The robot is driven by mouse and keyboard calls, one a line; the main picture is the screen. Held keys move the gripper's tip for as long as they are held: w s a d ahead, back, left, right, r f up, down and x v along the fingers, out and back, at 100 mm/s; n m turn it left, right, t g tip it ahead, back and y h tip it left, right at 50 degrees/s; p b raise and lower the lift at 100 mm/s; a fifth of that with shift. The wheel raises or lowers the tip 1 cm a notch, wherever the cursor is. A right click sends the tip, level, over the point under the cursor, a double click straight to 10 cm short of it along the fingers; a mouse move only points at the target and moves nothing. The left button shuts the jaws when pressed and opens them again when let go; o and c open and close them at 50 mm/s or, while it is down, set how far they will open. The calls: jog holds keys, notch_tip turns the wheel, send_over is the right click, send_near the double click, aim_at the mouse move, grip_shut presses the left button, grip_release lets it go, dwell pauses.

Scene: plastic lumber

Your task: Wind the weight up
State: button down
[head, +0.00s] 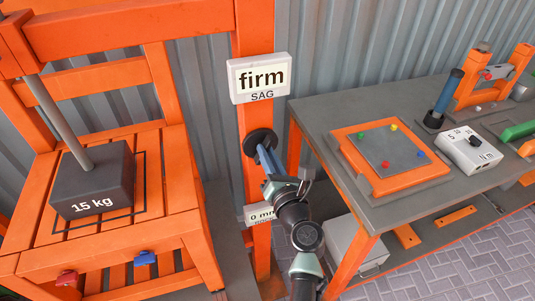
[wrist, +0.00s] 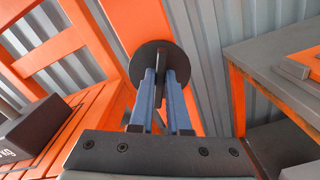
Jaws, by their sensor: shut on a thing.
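The dark grey weight (head: 92,180) marked "15 kg" rests on the orange slatted seat (head: 180,205), with a grey rod (head: 58,122) rising from its top. It shows partly at the left edge of the wrist view (wrist: 35,128). A black disc (head: 258,136) is mounted on the orange upright post, right of the weight. My gripper (head: 263,155) is at this disc, its blue fingers pointing at it. In the wrist view the fingers (wrist: 166,82) are shut on a dark handle in front of the disc (wrist: 146,54). Most of the handle is hidden between the fingers.
A white "firm SAG" sign (head: 258,78) is above the disc, and a partly covered "0 mm" sign (head: 258,215) is below. A grey workbench (head: 385,215) stands close on the right, bearing an orange-framed plate (head: 390,158) and a torque box (head: 468,150). A corrugated wall is behind.

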jog(key=shift+n, duration=0.3)
